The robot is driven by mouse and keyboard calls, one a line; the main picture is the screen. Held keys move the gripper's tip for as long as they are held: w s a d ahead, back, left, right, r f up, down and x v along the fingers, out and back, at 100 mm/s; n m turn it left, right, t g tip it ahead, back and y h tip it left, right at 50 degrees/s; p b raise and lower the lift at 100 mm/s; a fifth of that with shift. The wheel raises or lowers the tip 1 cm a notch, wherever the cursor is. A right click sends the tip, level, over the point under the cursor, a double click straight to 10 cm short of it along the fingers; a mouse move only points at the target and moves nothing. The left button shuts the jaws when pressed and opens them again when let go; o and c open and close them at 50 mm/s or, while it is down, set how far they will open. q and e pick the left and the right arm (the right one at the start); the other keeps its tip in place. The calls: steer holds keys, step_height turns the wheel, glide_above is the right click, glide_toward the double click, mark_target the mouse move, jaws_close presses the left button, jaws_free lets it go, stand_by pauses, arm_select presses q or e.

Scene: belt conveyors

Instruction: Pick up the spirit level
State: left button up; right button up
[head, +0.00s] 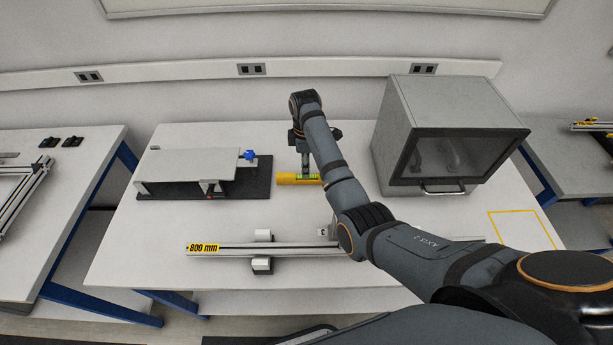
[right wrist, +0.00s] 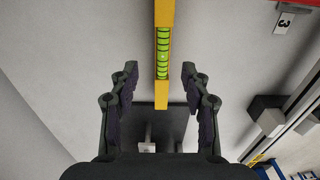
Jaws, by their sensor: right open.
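The yellow spirit level (head: 288,179) lies on the white table, just right of the dark base plate. Part of it is hidden behind my right arm in the head view. In the right wrist view the spirit level (right wrist: 163,95) has a green vial and runs down between the two fingers. My right gripper (right wrist: 161,85) is open, with one finger on each side of the level and a gap on both sides. In the head view the right gripper (head: 306,168) is above the level, its fingers hard to make out. My left gripper is not in view.
A dark base plate (head: 255,183) with a raised grey plate stands to the left. A grey cabinet (head: 432,105) with a dark window stands at the right. A rail marked 800 mm (head: 280,249) lies along the front. A yellow outlined square (head: 522,231) at the right is empty.

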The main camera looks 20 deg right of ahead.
steer(key=shift+w+d+f+p, duration=0.1)
steer(key=shift+f+p, duration=0.3)
steer(key=shift+f, duration=0.4)
steer(key=f, duration=0.1)
steer(key=f+p, duration=0.1)
steer(key=shift+s+f, duration=0.3)
steer(key=shift+s, duration=0.1)
steer(key=shift+d+f, duration=0.1)
steer(key=shift+f, duration=0.7)
steer(key=shift+w, duration=0.15)
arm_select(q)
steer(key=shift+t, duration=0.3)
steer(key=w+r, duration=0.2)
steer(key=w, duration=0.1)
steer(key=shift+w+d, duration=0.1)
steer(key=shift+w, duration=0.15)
arm_select(e)
jaws_close()
